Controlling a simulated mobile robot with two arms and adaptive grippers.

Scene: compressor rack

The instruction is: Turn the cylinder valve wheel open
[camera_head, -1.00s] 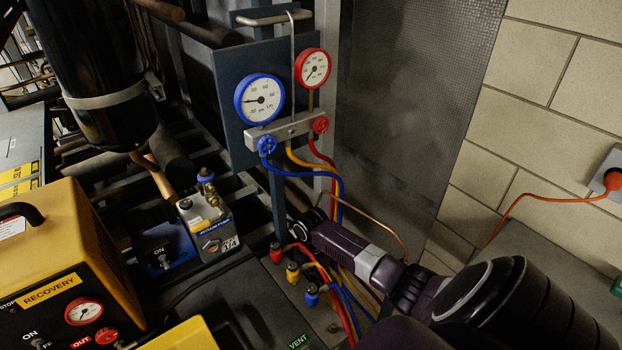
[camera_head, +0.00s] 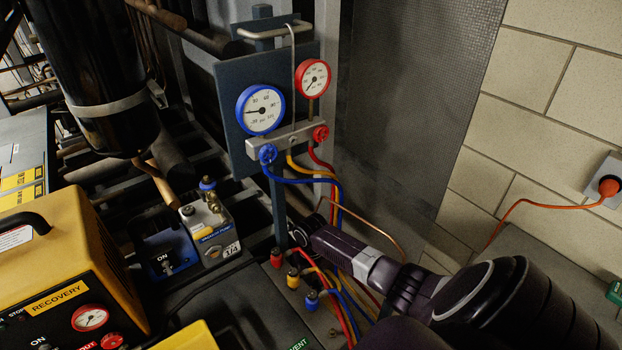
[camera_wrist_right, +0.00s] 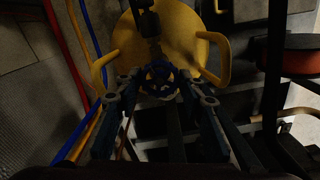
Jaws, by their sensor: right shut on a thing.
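The cylinder valve wheel (camera_wrist_right: 158,77) is small and dark blue, on top of a yellow cylinder (camera_wrist_right: 190,50) with two curved yellow handles in the right wrist view. My right gripper (camera_wrist_right: 160,86) is shut on the wheel, with one finger on each side of it. My left gripper is not in view.
A gauge manifold (camera_head: 290,137) hangs on the rack, with blue, yellow and red hoses (camera_head: 337,290) running down close to my right arm. A yellow recovery unit (camera_head: 60,265) and a vacuum pump (camera_head: 212,232) stand at left. A block wall (camera_head: 545,120) is at right.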

